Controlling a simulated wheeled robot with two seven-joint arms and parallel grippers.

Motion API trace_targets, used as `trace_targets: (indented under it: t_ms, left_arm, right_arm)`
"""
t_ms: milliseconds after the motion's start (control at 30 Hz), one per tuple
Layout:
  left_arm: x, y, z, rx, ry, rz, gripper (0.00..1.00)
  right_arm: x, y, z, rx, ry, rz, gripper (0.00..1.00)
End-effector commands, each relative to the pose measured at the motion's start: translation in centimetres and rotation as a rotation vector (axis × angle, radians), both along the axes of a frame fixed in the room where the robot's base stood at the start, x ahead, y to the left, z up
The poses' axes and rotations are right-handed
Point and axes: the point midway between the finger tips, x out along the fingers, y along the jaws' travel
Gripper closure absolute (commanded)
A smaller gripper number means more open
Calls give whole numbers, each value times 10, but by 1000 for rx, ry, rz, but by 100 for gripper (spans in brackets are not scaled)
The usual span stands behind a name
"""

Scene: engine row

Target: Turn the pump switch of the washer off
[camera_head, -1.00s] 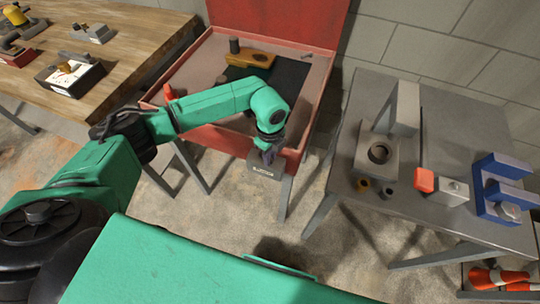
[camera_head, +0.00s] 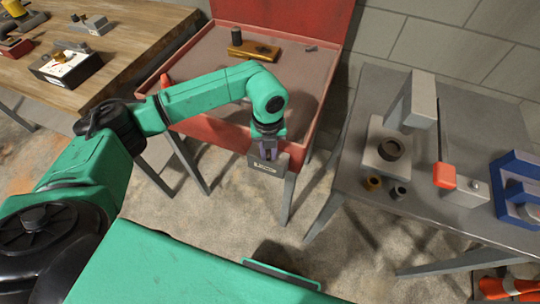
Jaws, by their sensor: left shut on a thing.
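The washer is a red basin (camera_head: 150,95) on legs with a raised red lid (camera_head: 290,20). A small grey switch box with a pale label (camera_head: 264,168) sits on the front of the washer, toward its right corner. My left gripper (camera_head: 267,148) points down at the top of this box and is shut on the pump switch there. The fingers hide most of the switch, so I cannot read its position. My right gripper is out of view.
A yellow-brown part with a dark knob (camera_head: 254,49) lies in the basin. A grey metal table (camera_head: 345,180) with fixtures and a red-capped block (camera_head: 445,176) stands at right. A wooden bench (camera_head: 120,65) with devices stands at left.

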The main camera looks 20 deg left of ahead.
Motion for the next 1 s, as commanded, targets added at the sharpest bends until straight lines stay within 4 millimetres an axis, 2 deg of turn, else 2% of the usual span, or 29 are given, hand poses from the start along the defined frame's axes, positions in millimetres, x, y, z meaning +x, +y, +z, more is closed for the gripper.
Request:
trace_targets:
  t_ms: [33,100,400,700,1000]
  left_arm:
    - [1,1,-3,-2,-3,-42,100]
    - [0,2,-3,-2,-4,-106,100]
    - [0,6,-2,-1,-4,-341,100]
    - [-1,8,0,-1,-4,-467,100]
    - [-1,8,2,-1,-4,-496,100]
  right_arm:
    - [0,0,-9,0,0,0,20]
    - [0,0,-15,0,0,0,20]
    - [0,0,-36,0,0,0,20]
    - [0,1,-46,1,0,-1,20]
    - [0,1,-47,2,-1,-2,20]
